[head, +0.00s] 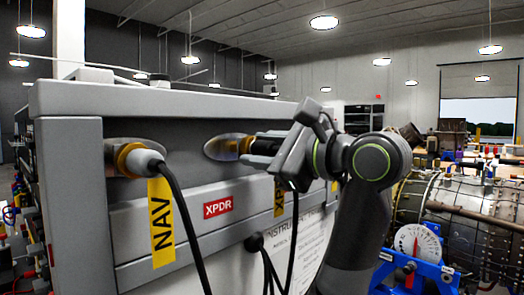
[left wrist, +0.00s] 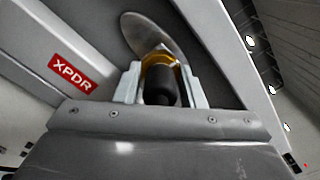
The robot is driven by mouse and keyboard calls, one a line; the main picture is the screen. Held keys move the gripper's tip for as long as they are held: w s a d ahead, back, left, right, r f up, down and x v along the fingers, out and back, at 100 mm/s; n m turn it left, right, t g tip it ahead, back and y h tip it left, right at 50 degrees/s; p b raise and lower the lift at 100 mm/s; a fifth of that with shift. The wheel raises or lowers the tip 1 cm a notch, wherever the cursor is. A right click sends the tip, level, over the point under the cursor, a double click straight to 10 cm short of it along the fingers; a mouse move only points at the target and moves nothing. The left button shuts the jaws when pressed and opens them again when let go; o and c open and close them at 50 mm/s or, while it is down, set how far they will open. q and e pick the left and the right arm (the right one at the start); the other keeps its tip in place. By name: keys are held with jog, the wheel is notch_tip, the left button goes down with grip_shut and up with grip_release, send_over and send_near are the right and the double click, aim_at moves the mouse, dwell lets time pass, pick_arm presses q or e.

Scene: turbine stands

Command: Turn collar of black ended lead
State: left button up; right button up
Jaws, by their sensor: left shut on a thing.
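The black ended lead's plug (left wrist: 160,88) sits at an oval metal plate (head: 220,147) on the grey cabinet face, above the red XPDR label (head: 217,207). Its brass collar (left wrist: 158,58) shows between my fingers in the left wrist view, and partly in the head view (head: 245,145). My left gripper (head: 256,146) is shut on the collar, one finger on each side, with the black end between the fingers. The gripper hides part of the plug in the head view. My right gripper is in neither view.
A grey ended lead (head: 146,163) with a yellow NAV tag (head: 161,215) is plugged in at the left. Black cables hang in front. A turbine engine (head: 460,205) and a dial gauge (head: 417,243) stand at right.

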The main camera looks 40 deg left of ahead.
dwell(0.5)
pick_arm(q)
jog(key=o, duration=1)
jog(key=d+b, duration=0.1)
jog(key=d, duration=0.4)
jog(key=s+d+b, duration=0.1)
jog(key=d, duration=0.5)
jog(key=d+b, duration=0.1)
jog(key=d, duration=0.5)
jog(key=shift+s+d, duration=0.15)
jog(key=shift+d, duration=0.05)
